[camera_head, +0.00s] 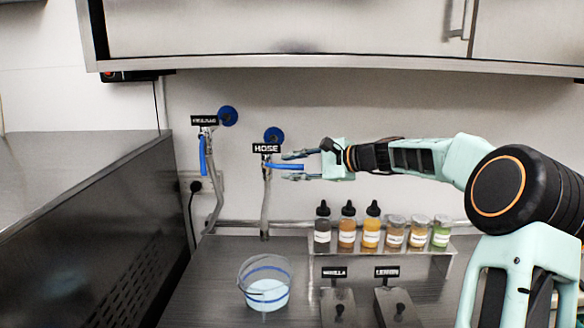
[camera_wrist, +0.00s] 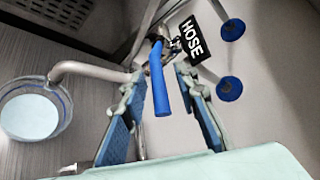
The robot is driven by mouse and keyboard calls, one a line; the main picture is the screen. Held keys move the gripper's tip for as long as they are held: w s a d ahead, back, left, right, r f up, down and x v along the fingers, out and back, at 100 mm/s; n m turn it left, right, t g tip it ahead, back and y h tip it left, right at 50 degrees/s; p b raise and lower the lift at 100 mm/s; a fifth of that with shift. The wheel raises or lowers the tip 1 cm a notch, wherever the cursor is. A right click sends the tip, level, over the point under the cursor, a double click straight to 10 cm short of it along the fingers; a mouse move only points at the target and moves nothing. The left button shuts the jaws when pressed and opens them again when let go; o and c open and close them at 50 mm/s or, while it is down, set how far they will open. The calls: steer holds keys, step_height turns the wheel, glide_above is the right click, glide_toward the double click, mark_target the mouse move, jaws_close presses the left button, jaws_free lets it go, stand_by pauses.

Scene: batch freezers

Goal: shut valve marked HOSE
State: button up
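The valve marked HOSE has a black label (camera_head: 266,148) and a blue lever (camera_head: 284,166) pointing sideways to the right, across its upright pipe (camera_head: 265,205). My gripper (camera_head: 292,167) reaches in from the right with its fingers open, one above and one below the lever. In the wrist view the blue lever (camera_wrist: 158,82) lies between the two blue-padded fingers (camera_wrist: 158,100), with gaps on both sides. The HOSE label (camera_wrist: 193,38) shows just beyond the fingertips.
A second valve to the left has a blue lever (camera_head: 203,155) hanging down along its pipe; its label is blurred. A clear tub (camera_head: 264,284) with pale liquid stands on the counter below. Several bottles and jars stand on a rack (camera_head: 400,242). A steel cabinet (camera_head: 300,28) hangs above.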

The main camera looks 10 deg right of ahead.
steer(key=v, duration=1.2)
steer(key=shift+f, duration=0.1)
